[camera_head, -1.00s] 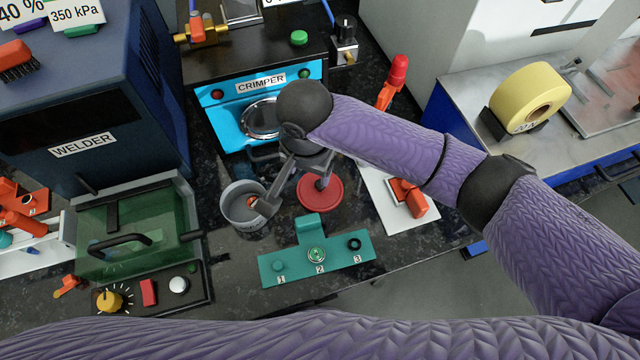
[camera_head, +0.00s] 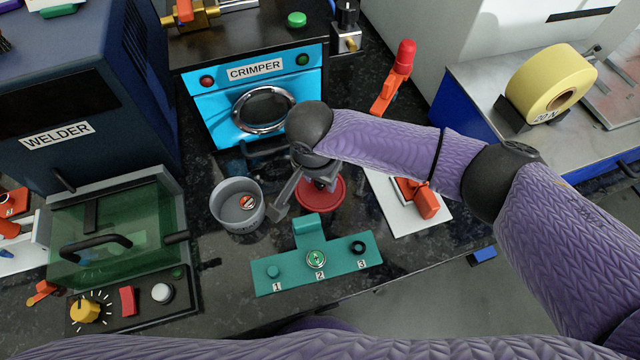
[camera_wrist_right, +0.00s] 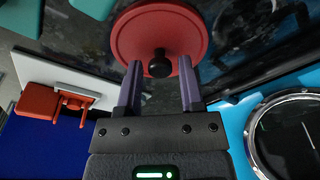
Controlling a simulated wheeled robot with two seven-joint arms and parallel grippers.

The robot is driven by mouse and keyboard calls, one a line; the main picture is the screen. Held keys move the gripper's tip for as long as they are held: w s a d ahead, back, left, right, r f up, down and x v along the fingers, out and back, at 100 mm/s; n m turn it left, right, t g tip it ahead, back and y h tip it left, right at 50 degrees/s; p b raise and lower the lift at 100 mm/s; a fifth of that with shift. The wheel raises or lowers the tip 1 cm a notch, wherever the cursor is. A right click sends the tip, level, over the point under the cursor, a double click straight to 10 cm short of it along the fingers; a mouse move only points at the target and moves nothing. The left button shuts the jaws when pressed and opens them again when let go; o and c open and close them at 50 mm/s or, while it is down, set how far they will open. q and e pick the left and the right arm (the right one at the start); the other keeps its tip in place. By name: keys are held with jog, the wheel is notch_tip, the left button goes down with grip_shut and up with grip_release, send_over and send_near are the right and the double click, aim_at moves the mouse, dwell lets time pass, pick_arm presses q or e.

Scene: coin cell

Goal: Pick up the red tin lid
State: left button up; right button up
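The red tin lid (camera_head: 337,200) is a round disc with a black knob. It lies on the dark worktop right of the grey tin (camera_head: 222,212), above the teal numbered block. My right gripper (camera_head: 303,197) is over the lid and partly hides it. In the right wrist view the lid (camera_wrist_right: 140,35) fills the top middle, and its black knob (camera_wrist_right: 160,66) shows between and just past the fingertips. The right gripper (camera_wrist_right: 160,72) is open, with a gap on both sides of the knob. Whether the fingers reach down to the knob's height I cannot tell. My left gripper is not in view.
The teal block (camera_head: 290,273) with three numbered spots lies in front. The blue crimper (camera_head: 204,108) stands behind, and a white board (camera_head: 434,218) with a red clamp lies to the right. The grey tin holds a small round disc.

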grip_shut()
